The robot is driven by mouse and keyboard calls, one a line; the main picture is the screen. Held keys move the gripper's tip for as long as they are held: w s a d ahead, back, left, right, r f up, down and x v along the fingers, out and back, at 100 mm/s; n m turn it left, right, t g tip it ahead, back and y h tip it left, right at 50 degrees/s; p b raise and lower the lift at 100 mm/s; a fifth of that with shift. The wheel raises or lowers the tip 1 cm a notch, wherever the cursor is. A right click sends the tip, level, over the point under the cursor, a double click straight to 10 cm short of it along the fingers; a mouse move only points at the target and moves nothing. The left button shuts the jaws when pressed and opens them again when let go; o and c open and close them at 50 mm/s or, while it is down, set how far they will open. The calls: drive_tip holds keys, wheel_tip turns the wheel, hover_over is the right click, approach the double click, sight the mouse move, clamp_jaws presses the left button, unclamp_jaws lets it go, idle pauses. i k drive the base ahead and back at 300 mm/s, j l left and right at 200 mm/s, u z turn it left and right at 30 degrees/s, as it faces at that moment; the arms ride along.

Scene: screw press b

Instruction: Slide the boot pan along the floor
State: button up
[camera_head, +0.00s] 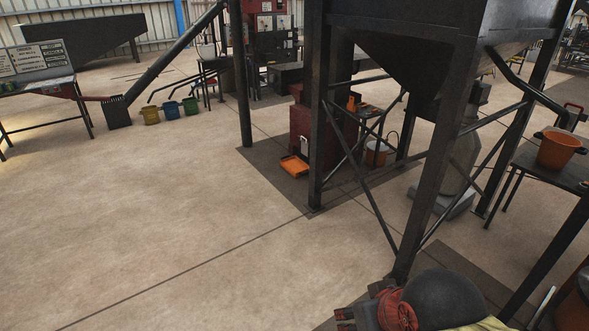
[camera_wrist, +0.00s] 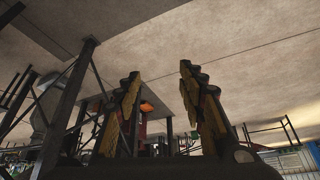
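A shallow orange pan (camera_head: 294,165), which I take to be the boot pan, lies on the dark floor strip in front of a dark red box-shaped housing (camera_head: 318,140). A black hopper leg stands just right of it. The wrist view is upside down. There my gripper (camera_wrist: 160,72) shows two worn yellow-and-black fingers, spread apart with nothing between them. A small orange patch (camera_wrist: 147,107) shows far off beside the left finger; it may be the pan.
A black hopper frame (camera_head: 430,170) with legs and diagonal braces stands right of the pan. An orange bucket (camera_head: 376,153) stands behind the braces. Another orange container (camera_head: 558,150) is on a table at right. Small coloured bins (camera_head: 170,111) stand at back left. The concrete floor at left is clear.

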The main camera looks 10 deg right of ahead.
sight(297, 168)
drive_tip(key=i, duration=3.2)
drive_tip(key=i+z, duration=0.1)
drive_tip(key=i, duration=3.1)
drive_tip(key=i+z, duration=0.25)
drive_tip(key=i+j+z, duration=0.25)
drive_tip(key=i+l, duration=0.05)
drive_tip(key=i, duration=0.05)
